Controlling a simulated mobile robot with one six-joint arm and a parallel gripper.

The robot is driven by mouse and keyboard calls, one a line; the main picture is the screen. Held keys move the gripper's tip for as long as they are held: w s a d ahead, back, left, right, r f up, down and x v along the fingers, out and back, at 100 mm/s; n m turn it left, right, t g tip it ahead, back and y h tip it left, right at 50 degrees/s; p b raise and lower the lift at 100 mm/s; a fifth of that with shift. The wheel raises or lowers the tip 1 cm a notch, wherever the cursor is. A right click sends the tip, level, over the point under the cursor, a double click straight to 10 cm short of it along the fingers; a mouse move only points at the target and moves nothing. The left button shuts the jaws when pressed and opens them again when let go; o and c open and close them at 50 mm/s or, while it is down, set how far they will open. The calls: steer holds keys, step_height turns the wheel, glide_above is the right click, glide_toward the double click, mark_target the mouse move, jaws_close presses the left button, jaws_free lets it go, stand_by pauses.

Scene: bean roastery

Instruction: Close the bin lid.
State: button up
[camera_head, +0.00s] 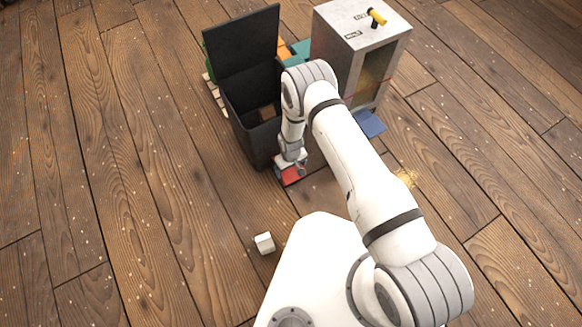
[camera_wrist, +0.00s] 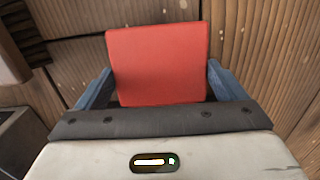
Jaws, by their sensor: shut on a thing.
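The black bin (camera_head: 249,127) stands on the floor at the upper middle in the head view. Its lid (camera_head: 243,45) is raised, standing up at the bin's back edge. Something brown shows inside the bin, and my arm covers part of its right side. My gripper (camera_head: 289,173) is low, just in front of the bin's near right corner. It is shut on a flat red block (camera_wrist: 158,64), which sits between the blue fingers in the wrist view. The red block also shows in the head view (camera_head: 291,176).
A grey metal cabinet (camera_head: 362,28) with a yellow and black handle (camera_head: 377,17) stands right of the bin. A blue panel (camera_head: 370,123) lies at its foot. A small white cube (camera_head: 264,243) lies on the floor near my base. The wooden floor at left is clear.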

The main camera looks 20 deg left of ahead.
steer(key=shift+w+a+r, duration=0.25)
steer(key=shift+w+a, duration=0.15)
steer(key=shift+a, duration=0.15)
steer(key=o, duration=0.9)
steer(key=shift+o, duration=1)
steer(key=shift+s+d+f, duration=0.1)
steer(key=shift+s+d, duration=0.05)
steer(key=shift+d, duration=0.05)
steer(key=shift+r+p, duration=1.5)
steer(key=shift+r, duration=2.45)
